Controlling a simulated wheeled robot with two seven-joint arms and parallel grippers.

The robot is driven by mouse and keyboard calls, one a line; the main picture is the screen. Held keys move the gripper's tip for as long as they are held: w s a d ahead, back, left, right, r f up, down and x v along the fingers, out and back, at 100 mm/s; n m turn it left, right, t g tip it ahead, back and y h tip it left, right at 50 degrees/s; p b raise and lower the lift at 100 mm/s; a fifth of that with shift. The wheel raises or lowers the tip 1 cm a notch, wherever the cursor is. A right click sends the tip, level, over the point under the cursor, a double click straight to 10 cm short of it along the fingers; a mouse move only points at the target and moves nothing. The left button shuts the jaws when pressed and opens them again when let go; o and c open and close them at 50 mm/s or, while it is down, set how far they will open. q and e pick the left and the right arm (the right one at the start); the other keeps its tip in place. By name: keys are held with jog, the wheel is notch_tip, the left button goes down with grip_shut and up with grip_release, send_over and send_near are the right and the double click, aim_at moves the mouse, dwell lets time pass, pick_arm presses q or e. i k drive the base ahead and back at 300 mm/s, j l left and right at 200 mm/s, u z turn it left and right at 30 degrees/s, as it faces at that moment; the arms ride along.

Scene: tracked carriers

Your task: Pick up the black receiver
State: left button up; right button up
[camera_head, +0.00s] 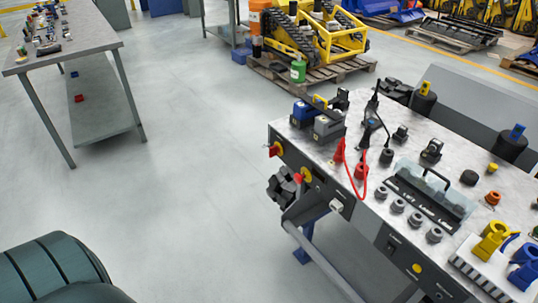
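Several black items lie on the workbench (315,163) at right, and I cannot tell for sure which is the black receiver. A small black block (400,134) stands near the middle of the bench top. A larger black block (431,152) stands to its right. A slim black device (372,108) stands upright farther left, by a black cable and a red cable (356,180). Neither of my grippers shows in the head view.
A grey box and a blue box (301,115) stand at the bench's left end. Grey knobs (397,206) and yellow and blue parts (490,240) crowd its front. A second table (75,30) stands at far left. The floor between is clear.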

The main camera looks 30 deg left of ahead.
aim_at(342, 93)
jog(key=j+z, duration=0.15)
jog(key=z, duration=0.15)
jog(key=j+z, duration=0.75)
jog(key=j, duration=1.45)
jog(key=k+j, duration=0.1)
jog(key=j, duration=0.5)
jog(key=j+z, duration=0.1)
jog(key=j, duration=0.55)
jog(key=k+j, duration=0.15)
jog(key=j, duration=0.5)
jog(key=j+z, duration=0.1)
jog(key=j, duration=0.55)
jog(key=k, duration=0.05)
